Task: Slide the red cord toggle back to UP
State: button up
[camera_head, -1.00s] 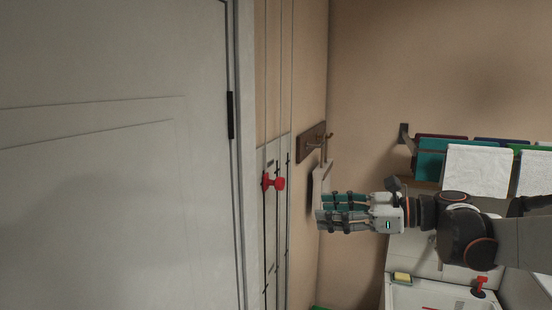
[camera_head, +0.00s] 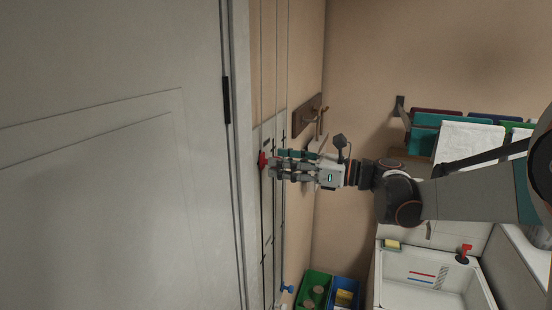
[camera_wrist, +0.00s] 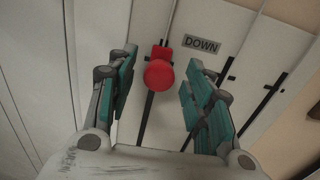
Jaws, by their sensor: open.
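The red cord toggle (camera_wrist: 159,72) sits on a dark vertical slot in the wall panel, beside a label reading DOWN (camera_wrist: 201,44). In the head view the red toggle (camera_head: 263,160) shows at the left end of my fingers. My gripper (camera_head: 277,164) is open and reaches leftward to the panel. In the wrist view my gripper (camera_wrist: 157,88) has one teal-padded finger on each side of the toggle, with visible gaps. The toggle appears between the fingertips, not clasped. No UP label is readable.
A white door (camera_head: 110,160) fills the left. A wooden peg rack (camera_head: 308,115) is on the wall just beyond my gripper. Green (camera_head: 313,288) and blue (camera_head: 343,293) bins stand below.

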jog(key=shift+x, duration=1.05)
